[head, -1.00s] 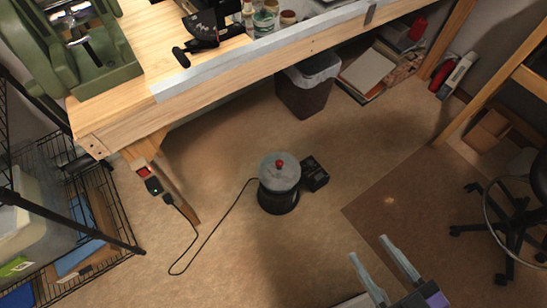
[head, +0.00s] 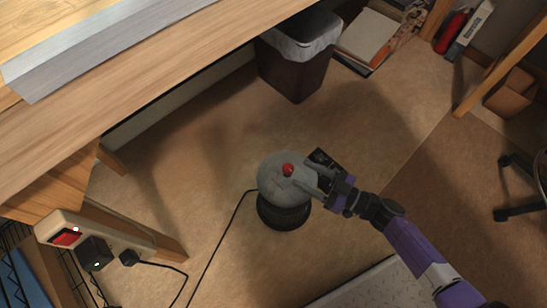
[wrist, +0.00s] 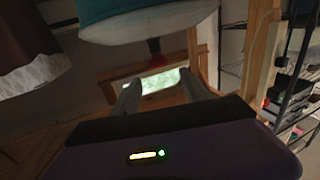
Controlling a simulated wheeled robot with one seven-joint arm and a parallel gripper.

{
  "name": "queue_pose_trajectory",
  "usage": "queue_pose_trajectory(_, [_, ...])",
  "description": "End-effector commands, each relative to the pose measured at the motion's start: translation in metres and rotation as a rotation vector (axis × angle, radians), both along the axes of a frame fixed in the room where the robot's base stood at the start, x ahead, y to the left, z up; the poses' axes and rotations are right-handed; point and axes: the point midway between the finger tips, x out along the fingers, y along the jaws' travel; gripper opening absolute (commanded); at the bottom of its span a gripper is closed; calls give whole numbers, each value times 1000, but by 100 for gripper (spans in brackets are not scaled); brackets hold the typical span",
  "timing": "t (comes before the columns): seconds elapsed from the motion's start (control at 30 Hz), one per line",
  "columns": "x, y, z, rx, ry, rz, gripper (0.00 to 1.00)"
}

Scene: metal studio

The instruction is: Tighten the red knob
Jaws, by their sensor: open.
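The red knob (head: 288,170) sits on top of the grey round lid (head: 272,178) of a drum with a black base (head: 283,214) on the floor. My gripper (head: 303,177) reaches in from the right above the lid, its fingertips close to the knob. In the wrist view the scene looks upside down: the lid (wrist: 150,28) is at the top and the knob (wrist: 155,50) hangs from it. The open gripper fingers (wrist: 159,88) are spread to either side of the knob's line. I cannot tell whether they touch it.
A cord runs from the drum to a power strip (head: 95,243) at the lower left. A wooden workbench (head: 130,75) overhangs at upper left. A bin (head: 296,62) stands behind. Floor around the drum is mostly clear.

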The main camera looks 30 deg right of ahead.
Motion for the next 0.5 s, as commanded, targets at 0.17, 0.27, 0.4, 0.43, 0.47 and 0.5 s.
queue_pose_trajectory(0.17, [7,10,-14,21,13,18,54])
queue_pose_trajectory(0.27, [15,16,-13,22,12,18,54])
queue_pose_trajectory(0.4, [33,29,-13,22,11,18,54])
queue_pose_trajectory(0.43, [37,31,-13,22,10,18,54])
queue_pose_trajectory(0.47, [41,34,-13,22,10,18,54])
queue_pose_trajectory(0.5, [46,37,-13,20,10,17,54])
